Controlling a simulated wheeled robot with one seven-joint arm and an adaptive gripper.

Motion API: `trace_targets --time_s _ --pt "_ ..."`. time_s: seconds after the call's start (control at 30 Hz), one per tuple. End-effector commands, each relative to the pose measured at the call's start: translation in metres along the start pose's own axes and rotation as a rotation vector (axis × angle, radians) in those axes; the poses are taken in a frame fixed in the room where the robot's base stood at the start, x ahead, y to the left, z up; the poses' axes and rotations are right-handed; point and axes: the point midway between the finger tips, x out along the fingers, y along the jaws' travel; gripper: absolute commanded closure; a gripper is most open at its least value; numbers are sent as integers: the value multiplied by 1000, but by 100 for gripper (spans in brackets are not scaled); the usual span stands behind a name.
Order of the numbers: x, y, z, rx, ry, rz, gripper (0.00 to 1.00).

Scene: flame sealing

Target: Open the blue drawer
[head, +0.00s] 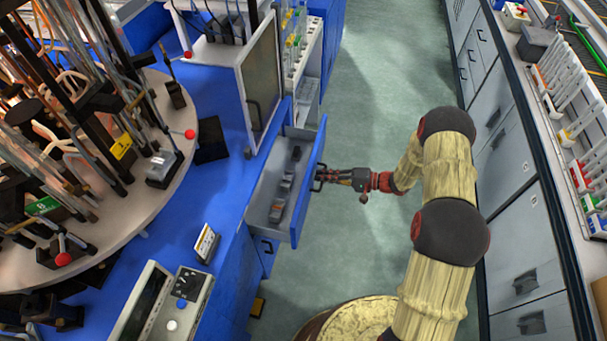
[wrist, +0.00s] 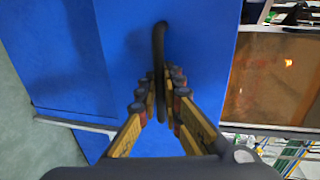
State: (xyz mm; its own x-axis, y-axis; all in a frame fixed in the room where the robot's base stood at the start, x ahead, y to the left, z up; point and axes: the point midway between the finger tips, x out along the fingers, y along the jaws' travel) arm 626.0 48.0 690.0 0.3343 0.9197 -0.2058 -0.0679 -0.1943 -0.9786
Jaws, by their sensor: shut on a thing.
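The blue drawer (head: 308,190) is pulled out from the blue bench, and its light interior shows from above in the head view. Several small dark items lie in a row inside it. Its blue front fills much of the wrist view (wrist: 190,45). A dark curved handle (wrist: 159,45) stands on that front. My gripper (head: 322,180) is at the outer side of the drawer front. In the wrist view my gripper (wrist: 160,95) has its fingers on both sides of the handle, shut on it. The handle's lower part is partly hidden between the fingers.
The blue bench (head: 215,180) holds a round rack table (head: 120,225) with many upright rods. A grey cabinet door (head: 261,75) stands above the drawer. Grey drawer units (head: 510,190) line the right side. The aisle floor (head: 385,75) between is clear.

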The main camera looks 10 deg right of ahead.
Motion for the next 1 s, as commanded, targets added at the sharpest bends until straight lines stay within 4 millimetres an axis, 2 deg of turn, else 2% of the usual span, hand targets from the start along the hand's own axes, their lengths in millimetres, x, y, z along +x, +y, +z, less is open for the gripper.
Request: trace_targets --time_s 0.03,0.2,0.4,0.63,1.0 --pt "-14 5 0 2 5 2 100" --pt "-46 12 0 2 3 2 100" --pt "-71 17 0 2 2 2 100" --pt "-82 19 1 2 -1 1 100" --pt "-83 19 1 2 -1 2 100"
